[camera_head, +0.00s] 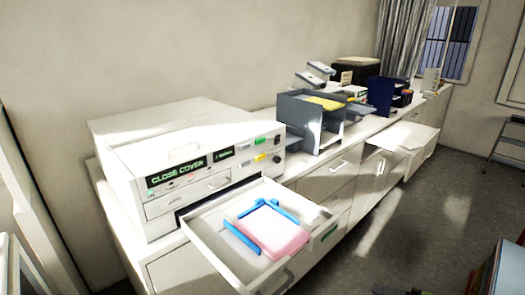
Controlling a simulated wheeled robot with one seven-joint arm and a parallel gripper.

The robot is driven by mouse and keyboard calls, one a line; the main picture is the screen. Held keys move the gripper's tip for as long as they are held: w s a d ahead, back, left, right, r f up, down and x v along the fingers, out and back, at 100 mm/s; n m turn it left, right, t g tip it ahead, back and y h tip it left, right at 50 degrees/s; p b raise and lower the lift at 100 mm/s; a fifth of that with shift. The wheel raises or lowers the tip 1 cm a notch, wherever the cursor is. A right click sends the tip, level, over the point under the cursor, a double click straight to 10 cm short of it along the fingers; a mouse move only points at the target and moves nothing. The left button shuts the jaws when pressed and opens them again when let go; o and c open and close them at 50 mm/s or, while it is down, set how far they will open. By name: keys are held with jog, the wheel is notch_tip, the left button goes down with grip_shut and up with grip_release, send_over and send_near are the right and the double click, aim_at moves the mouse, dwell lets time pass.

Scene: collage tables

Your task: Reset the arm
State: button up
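My arm and gripper cannot be made out in the head view. A white machine (190,153) stands on the near end of a long white cabinet, and its green display (178,172) reads "CLOSE COVER". A drawer or tray (212,258) in front of it is pulled out. A pink pad or stack (270,232) lies inside the drawer, with blue strips (243,238) along its sides.
A grey tray organiser (300,118) with a yellow item stands behind the machine, and dark blue holders (382,96) stand farther along. Another drawer (415,138) sticks out at the far right. The grey floor (400,225) is open. A step ladder (508,148) stands at right.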

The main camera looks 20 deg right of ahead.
jog(key=w+a+r+n+g+h, duration=0.2)
jog(key=w+a+r+g, duration=0.15)
jog(key=a, duration=0.35)
jog(key=w+a+r+n+g+h, duration=0.1)
jog(key=w+a+r+n+g, duration=0.1)
jog(key=a+n+g, duration=0.3)
jog(key=w+a+r+g+h, duration=0.2)
jog(key=a+g, duration=0.1)
jog(key=a, duration=0.5)
jog(key=s+a+r+n+t+h, duration=0.1)
jog(key=s+a+r+n+h, duration=0.1)
jog(key=s, duration=0.4)
jog(key=s+a+r+n+t+h, duration=0.2)
jog(key=s+a+r, duration=0.3)
jog(key=s+a, duration=0.1)
jog(key=shift+s+a+r+h, duration=0.15)
jog(key=shift+a+r+h, duration=0.05)
jog(key=shift+a+h, duration=0.1)
jog(key=shift+t, duration=0.25)
